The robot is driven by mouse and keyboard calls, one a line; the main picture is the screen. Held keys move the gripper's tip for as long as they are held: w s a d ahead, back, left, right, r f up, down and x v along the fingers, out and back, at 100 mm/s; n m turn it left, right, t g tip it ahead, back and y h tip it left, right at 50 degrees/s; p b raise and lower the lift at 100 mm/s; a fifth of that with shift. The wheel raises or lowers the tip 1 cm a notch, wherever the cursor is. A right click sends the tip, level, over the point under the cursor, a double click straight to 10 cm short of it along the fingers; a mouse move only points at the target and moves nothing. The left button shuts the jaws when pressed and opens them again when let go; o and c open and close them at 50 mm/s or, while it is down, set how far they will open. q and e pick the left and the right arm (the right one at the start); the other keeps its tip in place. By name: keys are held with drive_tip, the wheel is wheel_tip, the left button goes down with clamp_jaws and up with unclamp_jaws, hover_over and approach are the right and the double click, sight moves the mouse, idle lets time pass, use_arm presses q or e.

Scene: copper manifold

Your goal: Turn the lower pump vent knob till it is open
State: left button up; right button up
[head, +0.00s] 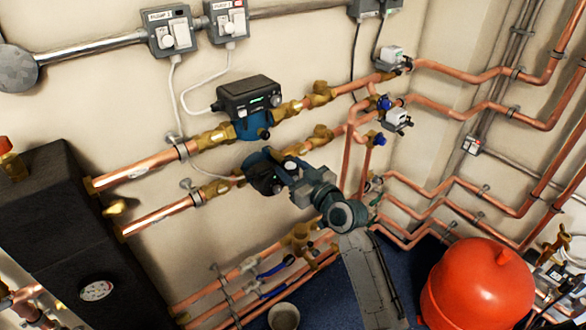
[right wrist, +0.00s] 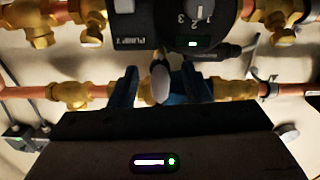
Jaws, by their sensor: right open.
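The lower pump (head: 258,160) sits on the lower copper pipe, mostly covered by my right arm in the head view. My right gripper (head: 282,176) is at its front. In the right wrist view, the gripper (right wrist: 158,88) is open, with one dark blue finger on each side of a small silvery, oval knob (right wrist: 160,82). The knob appears to be between the fingers; I cannot tell whether either finger touches it. A brass stem shows just above it. Above, a dark pump head (right wrist: 190,22) has a numbered dial and a green light. My left gripper is not in view.
The upper pump (head: 248,95) is close above my right gripper. Copper pipes with brass valves (head: 215,190) run either side. A black boiler-like unit (head: 60,220) stands left, a red vessel (head: 478,285) lower right. A small bucket (head: 284,317) stands below.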

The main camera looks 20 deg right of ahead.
clamp_jaws()
